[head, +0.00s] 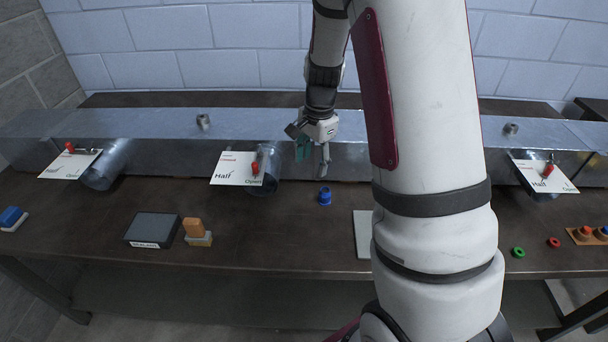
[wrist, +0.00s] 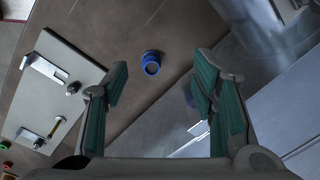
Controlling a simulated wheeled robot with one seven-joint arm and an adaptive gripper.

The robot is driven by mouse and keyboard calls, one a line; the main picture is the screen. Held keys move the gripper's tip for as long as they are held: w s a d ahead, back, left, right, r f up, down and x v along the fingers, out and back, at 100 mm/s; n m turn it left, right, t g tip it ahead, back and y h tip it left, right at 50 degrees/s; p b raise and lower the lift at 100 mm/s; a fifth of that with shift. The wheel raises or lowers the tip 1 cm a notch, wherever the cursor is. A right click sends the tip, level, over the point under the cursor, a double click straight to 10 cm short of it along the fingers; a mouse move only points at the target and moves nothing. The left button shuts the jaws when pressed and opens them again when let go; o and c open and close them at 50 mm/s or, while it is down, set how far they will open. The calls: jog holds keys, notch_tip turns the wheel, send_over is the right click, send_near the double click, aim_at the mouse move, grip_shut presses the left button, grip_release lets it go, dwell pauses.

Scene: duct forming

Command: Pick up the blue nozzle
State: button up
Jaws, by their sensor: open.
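The blue nozzle (head: 325,196) stands on the dark table in front of the metal duct, near the middle of the head view. It is a short ringed piece with an opening on top. In the wrist view the blue nozzle (wrist: 151,63) lies ahead of the fingertips, roughly between the two fingers. My gripper (head: 313,160) is open and empty, above and behind the nozzle in the head view. Its green-padded fingers (wrist: 155,90) are spread wide in the wrist view and do not touch the nozzle.
The long metal duct (head: 170,125) runs along the back. A card with a red handle (head: 236,168) and a round branch pipe sit left of the nozzle. A grey panel (head: 362,235) lies to its right, partly behind my arm. A dark sealant box (head: 152,230) stands left.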

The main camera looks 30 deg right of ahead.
aim_at(325, 190)
jog(key=d+f+m, duration=0.1)
jog(key=f, duration=0.1)
jog(key=d+f+m, duration=0.1)
jog(key=d+f, duration=0.1)
jog(key=f, duration=0.1)
jog(key=d+f+m, duration=0.1)
jog(key=f, duration=0.1)
jog(key=shift+w+d+f+g, duration=0.15)
jog(key=shift+d+f+g, duration=0.05)
jog(key=shift+d+g, duration=0.1)
notch_tip(325, 190, down, 7)
jog(key=shift+f+p, duration=0.2)
jog(key=shift+p, duration=0.4)
jog(key=shift+c, duration=0.2)
jog(key=c, duration=1)
